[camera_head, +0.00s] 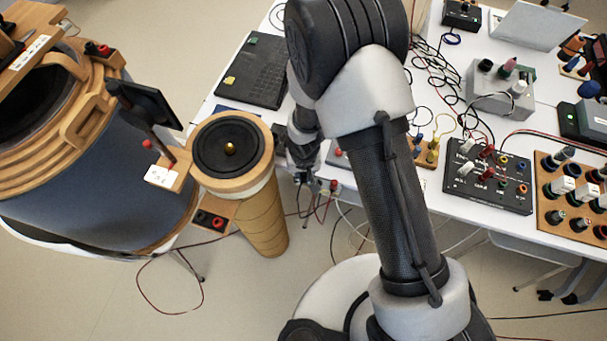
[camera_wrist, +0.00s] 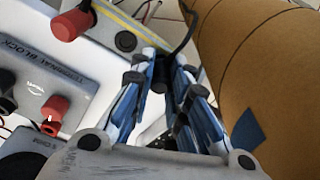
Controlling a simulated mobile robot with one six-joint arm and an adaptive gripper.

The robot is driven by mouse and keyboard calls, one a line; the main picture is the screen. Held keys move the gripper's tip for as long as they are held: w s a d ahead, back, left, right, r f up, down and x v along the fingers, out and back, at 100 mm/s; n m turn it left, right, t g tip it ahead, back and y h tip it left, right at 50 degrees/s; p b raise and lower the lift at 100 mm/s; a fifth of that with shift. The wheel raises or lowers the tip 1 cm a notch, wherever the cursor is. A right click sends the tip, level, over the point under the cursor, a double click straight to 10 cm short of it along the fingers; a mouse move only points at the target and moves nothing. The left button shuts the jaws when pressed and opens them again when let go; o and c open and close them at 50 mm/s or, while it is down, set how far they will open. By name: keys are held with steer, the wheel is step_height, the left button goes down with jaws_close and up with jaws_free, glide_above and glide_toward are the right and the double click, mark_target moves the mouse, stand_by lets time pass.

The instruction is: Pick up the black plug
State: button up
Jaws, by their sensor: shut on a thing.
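In the wrist view my gripper (camera_wrist: 166,66) is closed around a small dark piece, which looks like the black plug (camera_wrist: 159,76). A black cable (camera_wrist: 188,28) rises from near the fingertips. The fingers hide most of the plug. In the head view my gripper (camera_head: 305,165) is at the table's left edge, near the wooden cylinder. It is small and partly hidden there, and I cannot make out the plug.
A tan cylinder with a black disc top (camera_head: 228,150) stands close left of my gripper; its side (camera_wrist: 265,70) fills the wrist view's right.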

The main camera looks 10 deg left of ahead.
jaws_close()
steer(key=shift+r+p, duration=0.35)
steer(key=shift+r, duration=0.1)
step_height(320, 180, up, 19)
steer(key=p, duration=0.7)
steer(key=shift+p, duration=0.3)
steer(key=shift+f, duration=0.1)
steer(key=shift+f, duration=0.1)
